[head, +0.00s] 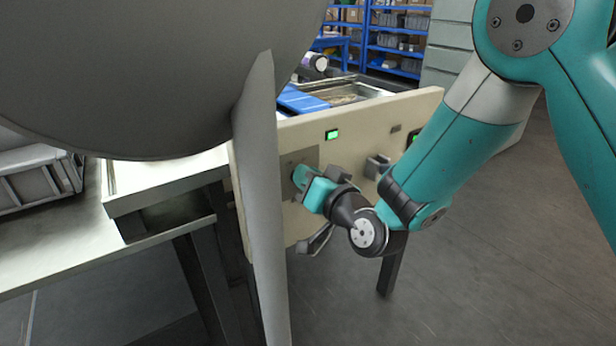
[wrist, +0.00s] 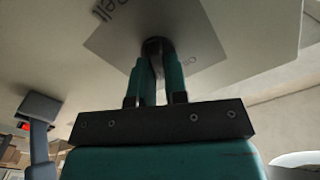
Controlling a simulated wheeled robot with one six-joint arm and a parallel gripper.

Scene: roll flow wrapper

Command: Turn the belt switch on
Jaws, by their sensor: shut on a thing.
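The belt switch (wrist: 154,45) is a dark round knob on a grey plate (wrist: 205,45) marked "Belt", seen in the wrist view. My gripper (wrist: 157,72) reaches up to the knob, and its two teal fingers are shut on it. In the head view my gripper (head: 300,178) is against the front of the cream panel (head: 352,140), on the grey plate at its left part. The knob is hidden behind the fingers there, and I cannot tell which way it is turned.
A green display (head: 332,134) is above the gripper. A grey handle (head: 377,165) sticks out to its right. A large grey round body and its thin upright edge (head: 262,190) stand close on the left. A steel table (head: 60,240) is at left. Open floor lies at right.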

